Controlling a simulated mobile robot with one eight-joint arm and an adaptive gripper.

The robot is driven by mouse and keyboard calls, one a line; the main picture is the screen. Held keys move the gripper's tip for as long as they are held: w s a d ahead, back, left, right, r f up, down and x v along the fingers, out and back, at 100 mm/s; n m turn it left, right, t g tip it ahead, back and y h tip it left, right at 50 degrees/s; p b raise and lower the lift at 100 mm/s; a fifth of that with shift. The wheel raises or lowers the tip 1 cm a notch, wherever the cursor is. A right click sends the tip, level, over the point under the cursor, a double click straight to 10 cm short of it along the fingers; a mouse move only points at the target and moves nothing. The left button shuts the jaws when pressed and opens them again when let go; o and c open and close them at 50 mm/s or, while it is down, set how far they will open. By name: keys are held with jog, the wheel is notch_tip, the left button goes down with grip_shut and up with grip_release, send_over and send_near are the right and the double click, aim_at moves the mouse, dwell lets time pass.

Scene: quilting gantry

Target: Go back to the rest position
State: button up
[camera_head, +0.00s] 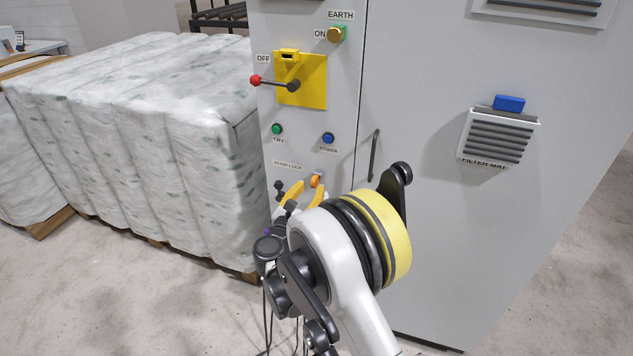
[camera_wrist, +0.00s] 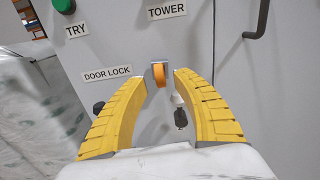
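My gripper (camera_wrist: 161,74) is open, with its two yellow curved fingers pointing at the grey cabinet front. It also shows in the head view (camera_head: 307,187), low in front of the cabinet's door-lock area. An orange switch or tab (camera_wrist: 159,75) on the cabinet shows between the fingertips, with a gap on each side. I cannot tell how far the tips are from the panel. A small dark object with a metal top (camera_wrist: 180,113) shows between the fingers, lower right. The DOOR LOCK label (camera_wrist: 107,73) is to the left.
The cabinet (camera_head: 420,230) carries a yellow switch plate (camera_head: 313,93) with a red-tipped lever (camera_head: 270,82), a green button (camera_head: 277,129), a blue button (camera_head: 328,138), a door handle (camera_head: 374,155) and a vent with a blue block (camera_head: 509,103). Wrapped bales (camera_head: 130,130) stand left. Floor is open front left.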

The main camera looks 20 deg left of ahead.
jog(key=s, duration=1)
jog(key=w+d+r+n+y, duration=0.1)
jog(key=d+r+n+y, duration=0.2)
jog(key=r+n, duration=0.5)
jog(key=w+d+r+n+y, duration=0.25)
jog(key=r+n, duration=0.35)
jog(key=r, duration=0.4)
jog(key=w+d+r+n+y, duration=0.1)
jog(key=d+r+n+y, duration=0.25)
jog(key=r+n, duration=0.4)
jog(key=s+d+f+n+g+h, duration=0.2)
jog(key=s+d+f+n, duration=0.3)
jog(key=s+d, duration=0.4)
jog(key=s+d+f+n+g+h, duration=0.3)
jog(key=s+d, duration=0.6)
jog(key=d, duration=0.3)
jog(key=s+d+f+n+g+h, duration=0.2)
jog(key=s+d+f+n+g, duration=0.4)
jog(key=s+d, duration=0.3)
jog(key=shift+s+d+f+n, duration=0.3)
jog(key=shift+d+n, duration=0.25)
jog(key=shift+d, duration=0.3)
jog(key=shift+w, duration=0.1)
jog(key=shift+c, duration=0.5)
